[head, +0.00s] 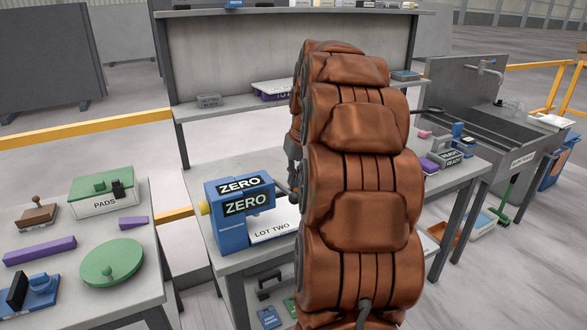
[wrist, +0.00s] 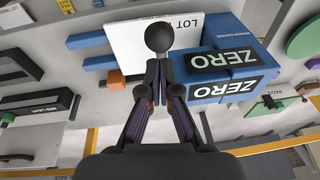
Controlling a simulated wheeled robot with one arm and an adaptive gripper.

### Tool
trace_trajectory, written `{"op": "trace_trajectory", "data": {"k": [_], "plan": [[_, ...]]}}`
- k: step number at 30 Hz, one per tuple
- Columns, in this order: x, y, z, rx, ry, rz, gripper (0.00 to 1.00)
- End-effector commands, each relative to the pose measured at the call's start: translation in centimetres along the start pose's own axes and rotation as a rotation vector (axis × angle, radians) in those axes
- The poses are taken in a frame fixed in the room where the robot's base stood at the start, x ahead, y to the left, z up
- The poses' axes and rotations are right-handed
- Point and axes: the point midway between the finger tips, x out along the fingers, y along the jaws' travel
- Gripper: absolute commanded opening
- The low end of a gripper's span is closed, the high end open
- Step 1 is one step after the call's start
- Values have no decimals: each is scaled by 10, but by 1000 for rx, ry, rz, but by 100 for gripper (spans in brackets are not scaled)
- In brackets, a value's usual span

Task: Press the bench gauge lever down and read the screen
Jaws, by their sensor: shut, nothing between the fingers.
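The bench gauge is a blue block (head: 230,232) on the middle bench, with a yellow knob at its left side. Its two dark panels, one on top and one on the front, both read ZERO. In the wrist view the gauge (wrist: 235,42) appears upside down, right of my fingers. A dark round knob on a short stem (wrist: 159,38), seemingly the lever, shows straight beyond my fingertips. My gripper (wrist: 157,76) is shut and empty, its tips close to the knob's stem; I cannot tell whether they touch. In the head view my brown arm hides most of the lever area.
A white LOT TWO card (head: 272,226) lies beside the gauge. The left table holds a green-lidded PADS box (head: 103,203) and a green disc (head: 112,262). A shelf (head: 230,108) rises behind the gauge, and a sink (head: 455,100) stands at right.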

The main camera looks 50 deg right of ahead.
Motion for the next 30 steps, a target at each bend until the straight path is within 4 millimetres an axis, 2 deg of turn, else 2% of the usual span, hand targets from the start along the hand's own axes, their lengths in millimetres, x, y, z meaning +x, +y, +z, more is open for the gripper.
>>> {"op": "trace_trajectory", "data": {"k": [22,30], "plan": [[7,0,7,-1,11,-1,0],[21,1,16,-7,91,-9,0]]}}
